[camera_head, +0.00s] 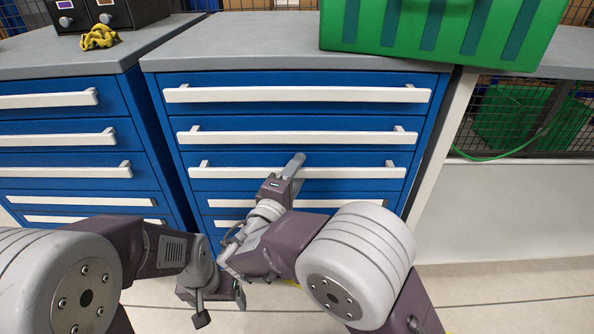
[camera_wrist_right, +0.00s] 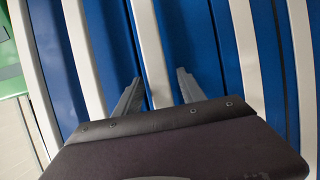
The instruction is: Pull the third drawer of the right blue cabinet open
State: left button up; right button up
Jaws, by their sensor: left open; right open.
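The right blue cabinet (camera_head: 300,79) stands in the middle of the head view, with several drawers and long white bar handles. The third drawer (camera_head: 240,160) looks shut, its front level with its neighbours. Its white handle (camera_head: 345,173) also shows in the right wrist view (camera_wrist_right: 149,50). My right gripper (camera_head: 293,166) is open at the middle of this handle. In the wrist view the bar runs between its two fingers (camera_wrist_right: 157,90); I cannot tell whether they touch it. My left gripper (camera_head: 221,308) is open and empty, low in front of the cabinet.
Another blue cabinet (camera_head: 62,130) stands at the left. A green crate (camera_head: 390,28) sits on the right cabinet's grey top. A yellow cloth (camera_head: 100,37) and a dark drawer box (camera_head: 130,12) are on the left top. Floor (camera_head: 510,290) is free at the right.

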grip_shut()
dwell(1.4)
